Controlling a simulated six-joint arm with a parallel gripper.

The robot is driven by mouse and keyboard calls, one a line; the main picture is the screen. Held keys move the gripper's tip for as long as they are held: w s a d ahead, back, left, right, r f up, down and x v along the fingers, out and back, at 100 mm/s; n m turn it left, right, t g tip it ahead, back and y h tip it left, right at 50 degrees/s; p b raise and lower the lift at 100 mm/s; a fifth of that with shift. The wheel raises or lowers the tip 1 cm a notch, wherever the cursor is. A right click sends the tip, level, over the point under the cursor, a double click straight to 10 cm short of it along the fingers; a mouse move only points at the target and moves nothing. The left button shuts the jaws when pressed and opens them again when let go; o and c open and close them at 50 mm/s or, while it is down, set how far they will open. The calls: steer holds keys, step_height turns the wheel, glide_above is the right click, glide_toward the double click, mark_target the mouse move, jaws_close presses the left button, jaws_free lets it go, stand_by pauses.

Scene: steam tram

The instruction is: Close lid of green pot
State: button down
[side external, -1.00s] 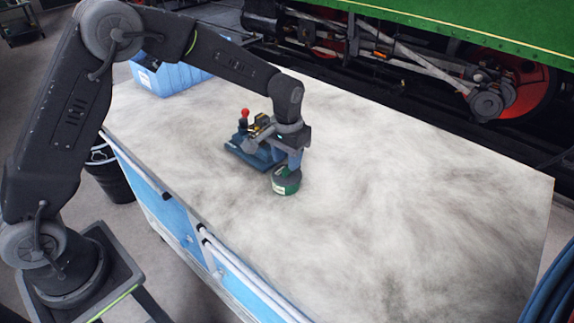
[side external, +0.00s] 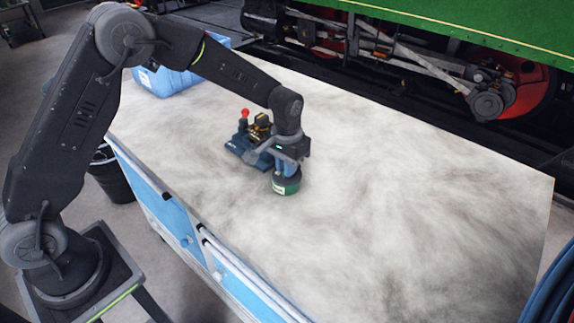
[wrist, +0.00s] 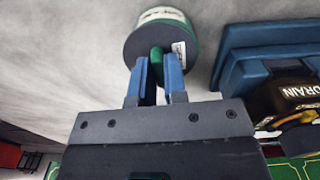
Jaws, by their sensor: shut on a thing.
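The green pot (side external: 287,188) stands on the pale worktop in the side view, with a white label on its side. A dark round lid (wrist: 146,42) lies over the pot in the wrist view and appears seated on it, though any small gap is too fine to tell. A green knob (wrist: 157,60) rises from the lid. My gripper (wrist: 156,78) has its blue fingers on either side of this knob and is shut on it. In the side view my gripper (side external: 286,170) points down from above the pot, and its fingers hide part of the lid.
A dark blue base (side external: 240,150) with a red-knobbed lever and brass-dark parts, one marked DRAIN (wrist: 300,93), stands close beside the pot. A blue crate (side external: 165,80) is at the back left. The worktop (side external: 420,210) to the right is clear.

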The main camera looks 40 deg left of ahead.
stand_by(0.4)
steer(key=shift+a+m, duration=0.25)
steer(key=shift+m, duration=0.35)
steer(key=c, duration=1.2)
jaws_free()
steer(key=shift+o, duration=0.2)
steer(key=shift+r, duration=0.15)
step_height(320, 180, up, 14)
steer(key=shift+f, duration=0.2)
